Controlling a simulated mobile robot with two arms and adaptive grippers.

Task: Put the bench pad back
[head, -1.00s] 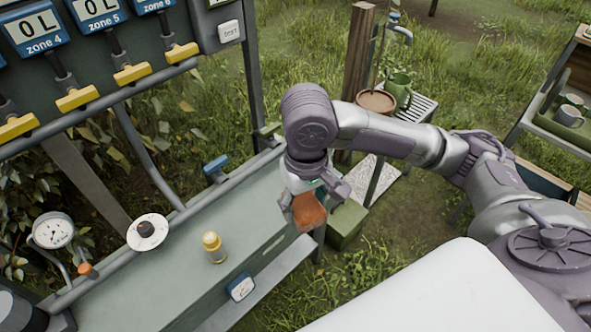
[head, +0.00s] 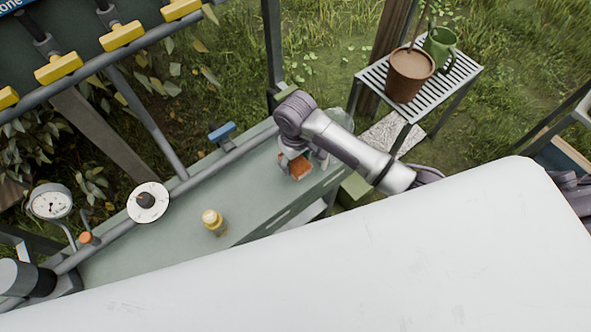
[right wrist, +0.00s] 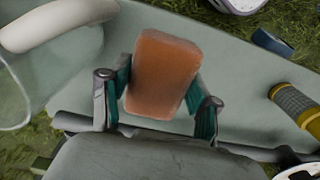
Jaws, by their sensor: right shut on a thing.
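The orange-brown bench pad (head: 300,168) is held by my right gripper (head: 297,160) over the right part of the grey-green bench (head: 255,195). In the right wrist view the pad (right wrist: 163,73) sits between the two teal-lined fingers of my right gripper (right wrist: 160,92), which are shut on its sides. I cannot tell whether the pad touches the bench top. My left gripper is not in view.
A clear glass vessel (right wrist: 45,75) is near the gripper. A blue-handled valve (head: 222,131) and a pipe run along the back. A slatted stand (head: 437,90) holds a pot.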

